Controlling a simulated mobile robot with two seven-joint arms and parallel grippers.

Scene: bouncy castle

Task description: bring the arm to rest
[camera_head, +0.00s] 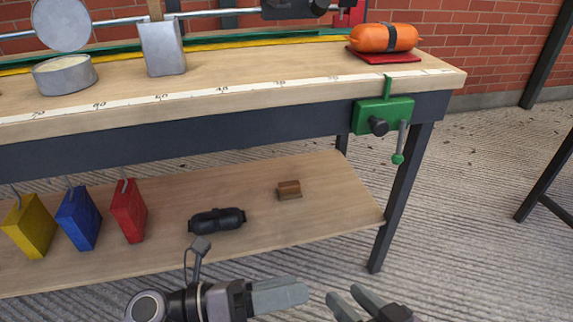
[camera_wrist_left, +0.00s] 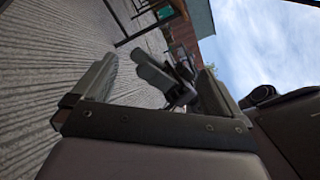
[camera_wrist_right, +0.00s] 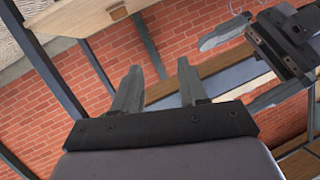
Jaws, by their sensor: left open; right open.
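My left gripper (camera_head: 293,294) is at the bottom of the head view, pointing right, with its jaws apart and nothing between them. My right gripper (camera_head: 348,300) is just right of it at the bottom edge, fingers apart and empty. A small gap shows between the two grippers. In the left wrist view my left fingers (camera_wrist_left: 152,82) are spread, with my right gripper visible beyond them. In the right wrist view my right fingers (camera_wrist_right: 160,85) are spread and empty, and my left gripper (camera_wrist_right: 240,68) shows at the upper right. Neither gripper touches the workbench (camera_head: 300,90).
The bench top holds an orange roll (camera_head: 384,38) on a red pad, a metal container (camera_head: 162,50) and an open round tin (camera_head: 64,76). A green vise (camera_head: 383,116) sticks out in front. The lower shelf (camera_head: 330,205) holds a black roll (camera_head: 217,220) and a wooden block (camera_head: 289,189).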

